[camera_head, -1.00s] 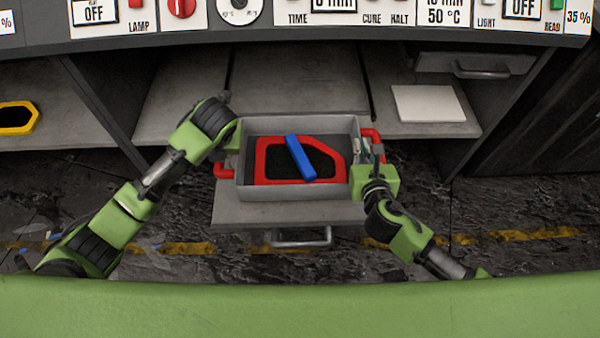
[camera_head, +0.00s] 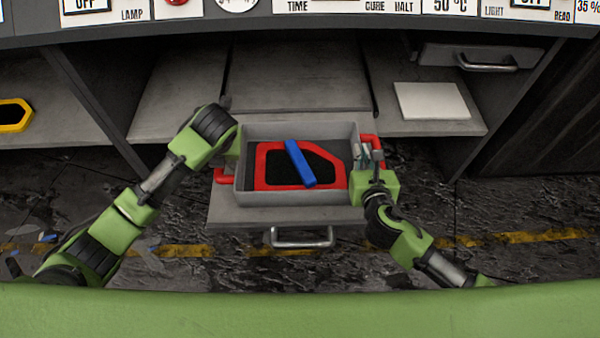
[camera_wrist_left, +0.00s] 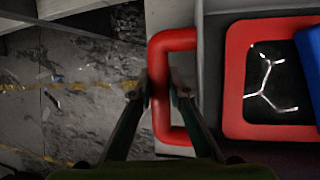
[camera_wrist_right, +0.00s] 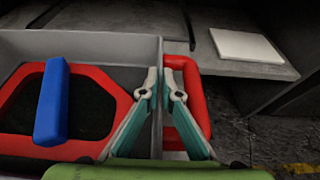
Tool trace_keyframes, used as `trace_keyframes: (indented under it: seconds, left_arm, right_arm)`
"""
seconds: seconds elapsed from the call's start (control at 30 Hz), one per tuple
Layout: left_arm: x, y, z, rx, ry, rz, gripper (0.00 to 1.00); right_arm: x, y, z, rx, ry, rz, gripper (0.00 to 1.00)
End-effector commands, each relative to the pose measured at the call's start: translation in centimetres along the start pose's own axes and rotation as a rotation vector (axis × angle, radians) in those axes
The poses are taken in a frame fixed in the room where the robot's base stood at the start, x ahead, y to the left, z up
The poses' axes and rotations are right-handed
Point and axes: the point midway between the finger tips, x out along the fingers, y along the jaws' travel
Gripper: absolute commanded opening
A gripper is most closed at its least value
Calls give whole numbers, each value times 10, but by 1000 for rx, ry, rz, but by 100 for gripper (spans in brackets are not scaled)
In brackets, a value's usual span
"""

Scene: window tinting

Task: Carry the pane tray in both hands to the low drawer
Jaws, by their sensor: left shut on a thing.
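The grey pane tray (camera_head: 300,195) holds a red-framed dark pane (camera_head: 264,179) with a blue bar (camera_head: 300,165) across it. It has red handles at its left (camera_head: 224,176) and right (camera_head: 371,141). The low drawer (camera_head: 232,212), with a metal handle, lies under the tray; whether they touch I cannot tell. My left gripper (camera_wrist_left: 158,90) is shut on the left handle's bar. My right gripper (camera_wrist_right: 162,84) is at the tray's right wall, its fingertips slightly apart, one on each side of the wall. The right handle's outer bar lies right of both fingertips; I cannot tell its grip.
A white board (camera_head: 432,101) lies on the shelf at the right, below a closed small drawer (camera_head: 487,62). A yellow-framed dark piece (camera_head: 14,115) lies on the left shelf. The control panel (camera_head: 330,12) runs along the top. The dark floor has a yellow line.

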Motion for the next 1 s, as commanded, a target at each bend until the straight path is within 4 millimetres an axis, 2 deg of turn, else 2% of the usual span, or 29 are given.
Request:
trace_keyframes:
  seconds: [0.1,0.13,0.17,0.2,0.5,0.63,0.77,1.0]
  left_arm:
    - [7,1,-1,-3,-3,5,0]
    - [6,1,-2,-2,2,6,24]
    - [5,1,-2,-1,2,5,32]
    - [5,1,-2,-1,2,5,33]
    - [4,-2,-2,1,0,-1,33]
    - [-5,-2,-1,1,-3,-2,33]
    - [-28,-1,0,2,-4,-2,33]
    - [-79,0,0,0,-4,1,33]
  right_arm:
    - [4,-2,-4,-1,-8,-5,0]
    - [2,-3,-4,-1,-1,-6,11]
    - [2,-3,-4,-1,-1,-6,19]
    - [2,-2,-4,-1,-1,-5,21]
    - [2,-1,-4,0,0,-2,21]
    - [2,0,-4,0,0,-1,21]
    - [2,0,-4,0,0,-1,21]
    - [2,0,-5,0,0,0,21]
